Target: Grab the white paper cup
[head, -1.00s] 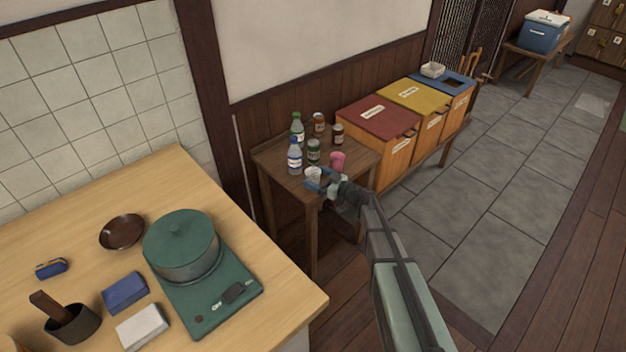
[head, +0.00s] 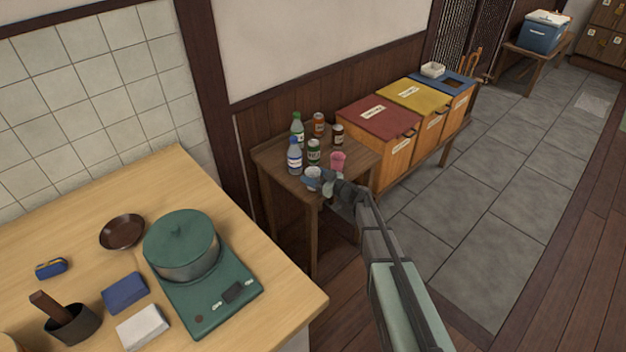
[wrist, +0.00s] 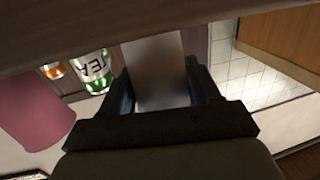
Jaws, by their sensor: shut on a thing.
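The white paper cup (head: 313,173) stands near the front edge of the small wooden table (head: 273,160) in the head view. My gripper (head: 315,180) reaches it from the right and is shut on it. In the wrist view the white cup (wrist: 155,72) fills the space between the two dark fingers of my gripper (wrist: 160,90). The head view shows only part of the cup past the fingers. I cannot tell whether its base is touching the tabletop.
A pink cup (head: 338,160) stands close behind my gripper. Several bottles and jars, including a blue-labelled bottle (head: 294,158) and a green jar (head: 313,152), stand behind the cup. Coloured bins (head: 378,117) adjoin on the right. A counter with a green pot (head: 181,245) lies at left.

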